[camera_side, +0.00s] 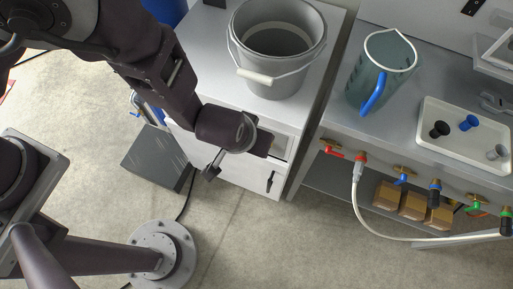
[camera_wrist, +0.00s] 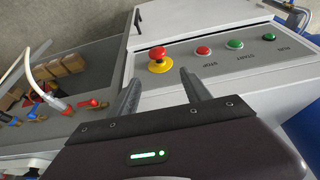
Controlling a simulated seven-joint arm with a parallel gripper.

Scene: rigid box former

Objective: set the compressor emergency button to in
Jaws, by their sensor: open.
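The emergency button is a red mushroom knob (camera_wrist: 157,53) on a yellow base, set on a grey control panel (camera_wrist: 210,55) in the wrist view. It stands proud of the panel, with some yellow showing beneath it. My gripper (camera_wrist: 158,82) is open, its two dark fingers apart on either side of the button's line of sight; I see no contact. In the side view, my gripper (camera_side: 238,166) hangs in front of the white cabinet (camera_side: 240,178), and the button is hidden there.
Red and green push buttons (camera_wrist: 235,44) sit right of the emergency button. A grey bucket (camera_side: 276,50) stands on the cabinet top. To the right, a bench holds a jug (camera_side: 377,75) and a white tray (camera_side: 465,147); valves and a white hose (camera_side: 372,219) hang at its front.

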